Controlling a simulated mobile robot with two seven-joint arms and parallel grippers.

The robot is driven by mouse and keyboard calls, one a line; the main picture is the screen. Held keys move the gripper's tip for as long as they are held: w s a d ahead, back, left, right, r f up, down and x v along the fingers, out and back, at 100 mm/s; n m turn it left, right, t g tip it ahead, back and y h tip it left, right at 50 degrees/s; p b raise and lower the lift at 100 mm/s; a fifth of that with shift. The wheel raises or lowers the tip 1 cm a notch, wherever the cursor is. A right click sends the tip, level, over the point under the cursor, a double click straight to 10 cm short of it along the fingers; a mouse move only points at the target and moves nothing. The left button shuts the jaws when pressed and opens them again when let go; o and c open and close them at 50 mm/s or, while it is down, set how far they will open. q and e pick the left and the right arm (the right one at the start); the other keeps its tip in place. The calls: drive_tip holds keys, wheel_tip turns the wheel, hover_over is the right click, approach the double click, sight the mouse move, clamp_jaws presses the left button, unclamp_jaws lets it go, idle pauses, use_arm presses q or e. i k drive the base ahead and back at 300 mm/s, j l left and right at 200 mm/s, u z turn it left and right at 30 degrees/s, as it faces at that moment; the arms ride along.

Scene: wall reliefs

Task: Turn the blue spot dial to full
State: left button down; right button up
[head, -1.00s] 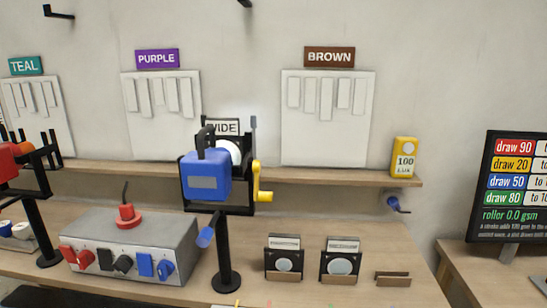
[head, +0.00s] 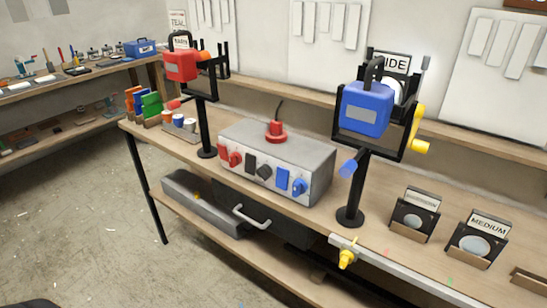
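The blue spot lamp (head: 366,108) sits in a black yoke on a black post on the bench. A grey control box (head: 278,155) stands left of that post. On its front are red, black and blue switches and dials. The blue dial (head: 298,187) is at the right end of the front, beside a blue switch (head: 282,178). Its exact setting is too small to read. A red mushroom-shaped knob (head: 276,131) is on top of the box. Neither of my grippers shows in the head view.
A red lamp (head: 181,65) stands on another post at the left. Lens holders (head: 415,214) stand on the bench (head: 375,225) at the right. A yellow valve-like handle (head: 346,257) sticks out at the front edge. Open floor (head: 80,220) lies at the left.

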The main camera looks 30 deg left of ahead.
sight(299, 186)
drive_tip(key=i+j+z, duration=0.1)
drive_tip(key=j+z, duration=0.2)
drive_tip(key=j, duration=0.85)
drive_tip(key=j+z, duration=0.25)
drive_tip(key=j, duration=0.85)
